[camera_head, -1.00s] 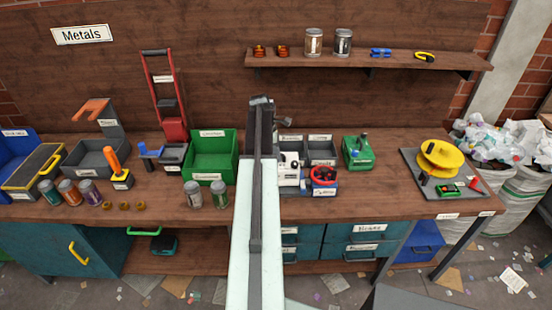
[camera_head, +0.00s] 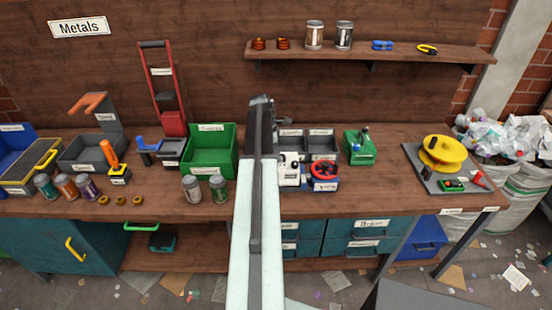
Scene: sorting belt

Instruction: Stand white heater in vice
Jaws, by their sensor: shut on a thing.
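A white block-like thing with dark round marks, likely the white heater (camera_head: 290,172), shows just right of my arm, low over the bench front. My gripper (camera_head: 281,122) is mostly hidden behind my own arm; only a dark part of it shows. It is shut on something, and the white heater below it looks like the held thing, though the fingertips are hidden. I cannot tell whether the two touch.
A green bin (camera_head: 210,170) stands left of my arm, with two tins (camera_head: 219,188) in front. Grey bins (camera_head: 322,144) stand behind the red wheel. A green tool (camera_head: 360,148) stands to the right. Bare bench lies between it and the grey board (camera_head: 420,178).

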